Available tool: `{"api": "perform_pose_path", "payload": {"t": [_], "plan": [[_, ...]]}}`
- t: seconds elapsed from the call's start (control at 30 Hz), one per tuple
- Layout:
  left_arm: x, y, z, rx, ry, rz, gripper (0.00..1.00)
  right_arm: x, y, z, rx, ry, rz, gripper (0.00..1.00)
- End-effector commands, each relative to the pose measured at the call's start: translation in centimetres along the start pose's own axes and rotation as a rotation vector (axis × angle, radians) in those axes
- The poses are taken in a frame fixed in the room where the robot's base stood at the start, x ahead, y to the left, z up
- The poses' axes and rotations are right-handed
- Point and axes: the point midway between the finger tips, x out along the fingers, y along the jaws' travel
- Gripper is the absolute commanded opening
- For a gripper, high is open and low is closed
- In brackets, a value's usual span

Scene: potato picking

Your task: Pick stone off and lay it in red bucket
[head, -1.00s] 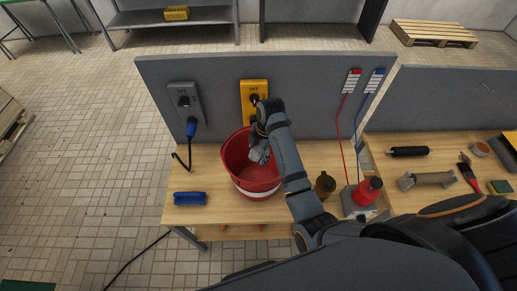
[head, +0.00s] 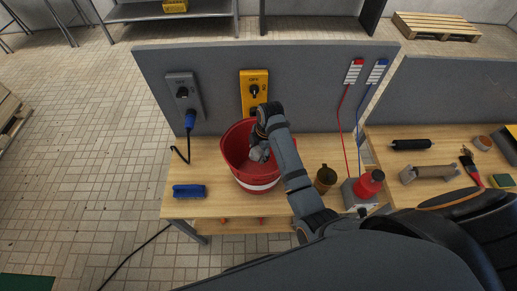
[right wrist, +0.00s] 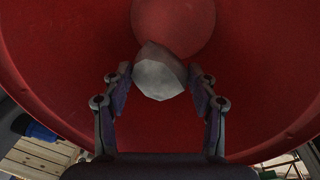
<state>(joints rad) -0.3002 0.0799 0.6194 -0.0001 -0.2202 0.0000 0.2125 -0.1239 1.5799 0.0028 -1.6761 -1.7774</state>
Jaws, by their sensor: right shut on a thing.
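The red bucket (head: 240,150) with a white band stands on the wooden workbench, left of its middle. My right gripper (head: 260,152) points down into the bucket's opening in the head view. In the right wrist view my right gripper (right wrist: 160,88) has its fingers on either side of a pale grey faceted stone (right wrist: 160,72) and is shut on it. The stone is held over the red inside of the bucket, and the round bottom shows beyond it. I cannot tell the gap between stone and bottom. My left gripper is not in view.
A blue object (head: 189,191) lies left of the bucket. A grey panel (head: 220,75) with switch boxes rises behind. Bare bench top (head: 205,160) shows left of the bucket.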

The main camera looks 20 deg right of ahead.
Motion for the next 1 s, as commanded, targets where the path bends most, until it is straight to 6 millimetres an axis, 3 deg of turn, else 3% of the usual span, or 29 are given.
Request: {"api": "perform_pose_path", "payload": {"t": [0.57,0.93,0.97,1.0], "plan": [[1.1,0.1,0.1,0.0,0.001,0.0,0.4,2.9,-0.4,0.3,0.0,0.0,0.001,0.2],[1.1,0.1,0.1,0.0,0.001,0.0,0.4,3.1,-0.4,0.3,0.0,0.0,0.001,0.2],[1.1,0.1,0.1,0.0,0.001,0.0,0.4,3.1,-0.4,0.3,0.0,0.0,0.001,0.63],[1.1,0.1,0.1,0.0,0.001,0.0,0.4,3.1,-0.4,0.3,0.0,0.0,0.001,0.68]]}}
